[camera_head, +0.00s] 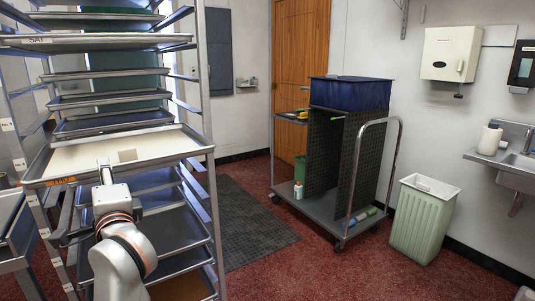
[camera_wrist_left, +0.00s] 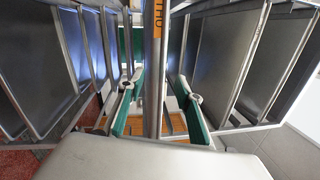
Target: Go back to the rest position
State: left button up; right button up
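My left gripper (camera_head: 105,172) is at the front edge of a cream-topped tray (camera_head: 75,160) in the tall metal rack (camera_head: 207,150). In the left wrist view its two green-padded fingers (camera_wrist_left: 159,78) stand apart, one on each side of the tray's narrow metal rim (camera_wrist_left: 153,90). Gaps show between the rim and both fingers, so the gripper is open. An orange label (camera_head: 62,181) is on the rim beside the gripper. My right gripper is not in view.
Several trays fill the rack above and below. A grey cart with a blue bin (camera_head: 350,92) stands right of centre, near a pale green waste bin (camera_head: 424,218). A sink (camera_head: 520,162) is at the far right. A dark floor mat (camera_head: 245,220) and red floor lie open between rack and cart.

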pick_arm(q)
jog(key=s+d+f+n+h+p, duration=0.1)
jog(key=s+d+f+n+h, duration=0.45)
jog(key=f, duration=0.65)
jog(key=s+d+f+n+h+p, duration=0.1)
jog(key=s+d+f+n+h, duration=0.45)
jog(key=f, duration=0.55)
jog(key=s+d+f+n+h+p, duration=0.1)
jog(key=s+d+f+n+h, duration=0.25)
jog(key=d+f+n, duration=0.6)
jog(key=s+a+f+m+g, duration=0.2)
jog(key=s+f+m, duration=0.4)
jog(key=f, duration=0.3)
jog(key=s+a+f+m+g, duration=0.2)
jog(key=s+f+m, duration=0.4)
jog(key=f, duration=0.3)
jog(key=shift+s+a+f+g+p, duration=0.25)
jog(key=shift+s+a+g+p, duration=0.1)
jog(key=shift+s+g, duration=0.45)
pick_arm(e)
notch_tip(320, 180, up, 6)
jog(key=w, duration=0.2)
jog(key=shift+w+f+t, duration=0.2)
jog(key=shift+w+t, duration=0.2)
